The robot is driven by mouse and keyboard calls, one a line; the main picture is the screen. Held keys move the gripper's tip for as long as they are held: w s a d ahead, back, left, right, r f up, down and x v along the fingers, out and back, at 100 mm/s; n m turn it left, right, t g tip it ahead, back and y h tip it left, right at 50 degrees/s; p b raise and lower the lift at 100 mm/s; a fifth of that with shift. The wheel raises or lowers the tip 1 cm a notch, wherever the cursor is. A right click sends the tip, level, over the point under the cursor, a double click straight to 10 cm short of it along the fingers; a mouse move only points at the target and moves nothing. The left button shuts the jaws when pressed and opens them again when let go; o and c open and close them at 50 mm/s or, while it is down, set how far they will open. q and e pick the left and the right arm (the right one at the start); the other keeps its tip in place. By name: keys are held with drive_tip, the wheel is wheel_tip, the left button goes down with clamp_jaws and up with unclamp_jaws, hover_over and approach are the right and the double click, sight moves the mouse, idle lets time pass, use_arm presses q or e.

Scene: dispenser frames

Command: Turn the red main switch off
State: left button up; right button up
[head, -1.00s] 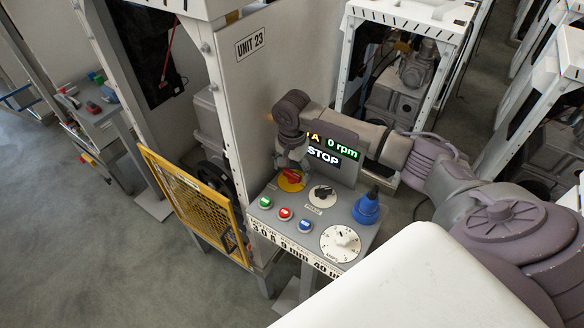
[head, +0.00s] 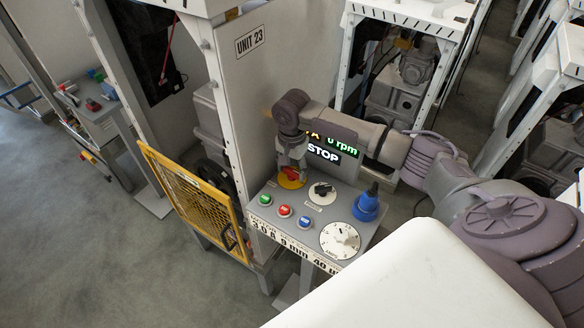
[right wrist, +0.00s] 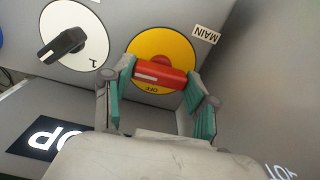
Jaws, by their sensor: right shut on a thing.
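The red main switch (right wrist: 158,75) is a red bar handle on a round yellow plate, labelled MAIN. In the right wrist view the handle lies nearly crosswise, with its white mark at the left end and the word OFF on the plate just below it. In the head view the red handle (head: 291,174) sits at the back left of the grey control panel. My right gripper (right wrist: 160,84) has its green-padded fingers at the two ends of the handle and is shut on it. It also shows above the switch in the head view (head: 292,165). My left gripper is not in view.
Beside the switch is a black selector (head: 322,190) on a white plate. Green, red and blue buttons, a white dial (head: 340,240) and a blue knob (head: 366,206) share the panel. The display (head: 324,153) reads STOP and 0 rpm. A yellow mesh gate (head: 197,203) stands left.

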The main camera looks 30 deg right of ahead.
sight(292, 170)
drive_tip(key=n, duration=0.8)
drive_tip(key=shift+n, duration=0.4)
drive_tip(key=n, duration=0.4)
drive_tip(key=shift+n, duration=0.3)
drive_tip(key=n, duration=0.4)
drive_tip(key=o, duration=1.2)
drive_tip(key=shift+c, duration=0.2)
wheel_tip(292, 170, up, 12)
